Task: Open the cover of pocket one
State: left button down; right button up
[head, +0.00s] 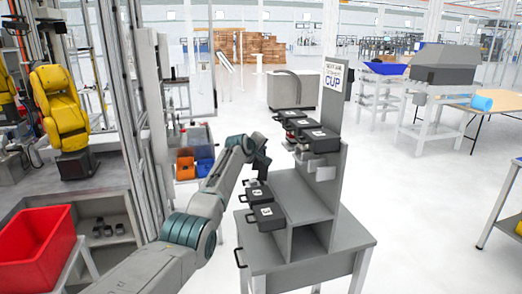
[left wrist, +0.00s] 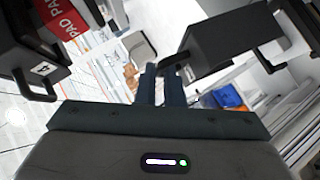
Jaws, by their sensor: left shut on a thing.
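The grey stand (head: 290,190) carries black lidded boxes with white number labels in an upper and a lower row. The upper row has a near box (head: 320,139) and others behind it; the lower row shows two boxes, one at the front (head: 267,216) and one behind (head: 257,194). My left gripper (head: 260,160) is above the far end of the lower row. In the left wrist view its fingers (left wrist: 164,84) are shut on a black handle (left wrist: 174,61) of a dark box (left wrist: 218,42). The numbers are too small to read surely, and my arm hides what lies behind.
A labelled box (left wrist: 28,58) with a handle is close on the left in the wrist view. A sign reading CUP (head: 334,76) tops the stand's upright panel. A red bin (head: 37,247) stands at left. Floor right of the stand is clear.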

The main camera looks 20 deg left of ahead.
pick_arm(q)
jog(key=c, duration=1.6)
grip_release()
jog(key=shift+a+r, duration=0.15)
jog(key=shift+r, duration=0.15)
jog(key=shift+o, duration=0.3)
jog(key=shift+f, duration=0.2)
pick_arm(e)
jog(key=shift+a, duration=0.65)
pick_arm(q)
jog(key=shift+s, duration=0.15)
pick_arm(e)
jog(key=shift+f, duration=0.1)
